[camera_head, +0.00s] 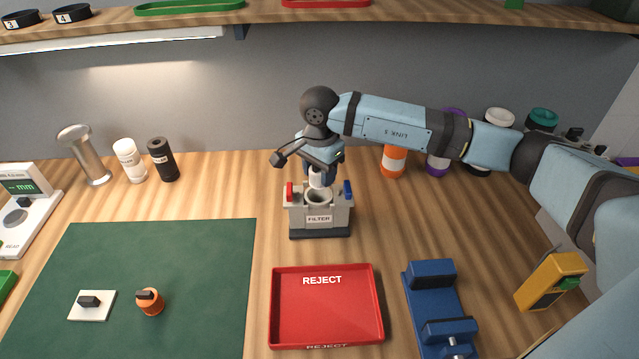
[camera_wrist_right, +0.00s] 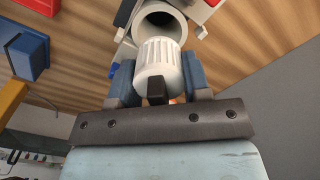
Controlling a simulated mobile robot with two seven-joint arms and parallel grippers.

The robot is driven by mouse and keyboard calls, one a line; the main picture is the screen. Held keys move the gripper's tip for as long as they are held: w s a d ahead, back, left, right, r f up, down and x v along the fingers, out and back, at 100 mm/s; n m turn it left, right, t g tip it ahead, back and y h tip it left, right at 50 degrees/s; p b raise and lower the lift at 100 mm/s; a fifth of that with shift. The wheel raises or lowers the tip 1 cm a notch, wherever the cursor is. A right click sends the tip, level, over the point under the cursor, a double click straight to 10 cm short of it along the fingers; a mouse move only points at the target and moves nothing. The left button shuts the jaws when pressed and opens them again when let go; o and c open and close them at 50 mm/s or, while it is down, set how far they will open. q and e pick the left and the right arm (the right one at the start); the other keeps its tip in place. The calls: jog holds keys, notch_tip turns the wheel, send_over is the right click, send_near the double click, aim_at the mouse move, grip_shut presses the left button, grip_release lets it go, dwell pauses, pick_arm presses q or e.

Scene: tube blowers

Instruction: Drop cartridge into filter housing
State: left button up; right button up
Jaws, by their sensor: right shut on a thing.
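The filter housing (camera_head: 319,219) is a grey block labelled FILTER with a round open bore, standing upright on the table. The white ribbed cartridge (camera_head: 317,177) is over the bore in the head view, and I cannot tell if its lower end is inside. My right gripper (camera_head: 318,170) is shut on the cartridge. The right wrist view shows the cartridge (camera_wrist_right: 158,65) between the blue-grey fingers (camera_wrist_right: 157,82), its far end at the mouth of the housing's bore (camera_wrist_right: 160,20). My left gripper is not in view.
Red and blue clips (camera_head: 348,190) flank the bore. A red REJECT tray (camera_head: 326,338) lies in front, with a blue vise (camera_head: 433,285) to its right. A green mat (camera_head: 190,270) covers the left. Several bottles stand behind my right arm.

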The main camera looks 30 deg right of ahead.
aim_at(319, 187)
notch_tip(319, 187, down, 4)
jog(key=shift+f, duration=0.2)
jog(key=shift+f, duration=0.1)
